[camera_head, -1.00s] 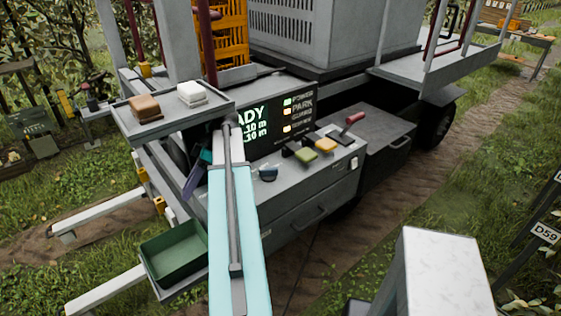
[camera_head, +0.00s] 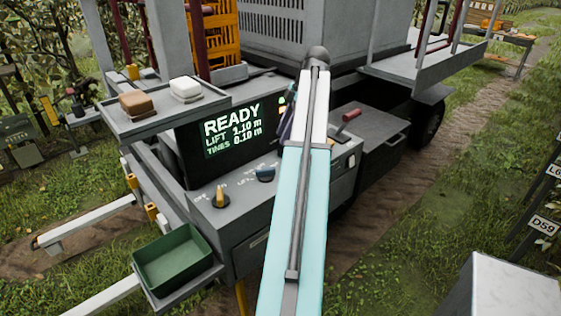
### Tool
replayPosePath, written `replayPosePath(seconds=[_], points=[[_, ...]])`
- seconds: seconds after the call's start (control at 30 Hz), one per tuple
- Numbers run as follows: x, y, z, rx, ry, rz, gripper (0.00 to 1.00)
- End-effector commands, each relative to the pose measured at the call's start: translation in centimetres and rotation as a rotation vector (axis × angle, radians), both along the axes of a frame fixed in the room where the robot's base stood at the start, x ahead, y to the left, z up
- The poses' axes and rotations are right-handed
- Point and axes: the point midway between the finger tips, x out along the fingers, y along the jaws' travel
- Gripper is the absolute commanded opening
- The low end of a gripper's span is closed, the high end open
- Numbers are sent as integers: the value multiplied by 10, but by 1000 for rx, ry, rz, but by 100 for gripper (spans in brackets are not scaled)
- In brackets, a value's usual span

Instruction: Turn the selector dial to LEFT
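The control panel (camera_head: 234,203) of the machine carries two knobs. A dark blue knob (camera_head: 265,174) sits near the panel's middle, with small white lettering around it. A yellow upright knob (camera_head: 220,197) on a dark round base stands to its left, also with small lettering. The lettering is too small to read, so I cannot tell which knob is the selector dial or where it points. My pale blue arm crosses the panel to the right of both knobs. A dark and teal part at my arm's end (camera_head: 287,112) shows beside the link, clear of the knobs; its fingers cannot be made out.
A lit screen (camera_head: 232,130) reads READY, LIFT 1.10 m, TINES 0.10 m. A red-handled lever (camera_head: 346,117) stands right of my arm. A green tray (camera_head: 172,258) sits at front left.

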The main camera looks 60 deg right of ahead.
Motion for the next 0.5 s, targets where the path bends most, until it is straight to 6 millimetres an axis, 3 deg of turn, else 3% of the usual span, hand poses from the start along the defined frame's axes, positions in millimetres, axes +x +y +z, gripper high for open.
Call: replayPosePath(seconds=[0.5], points=[[12,10,-6,5,2,18,34]])
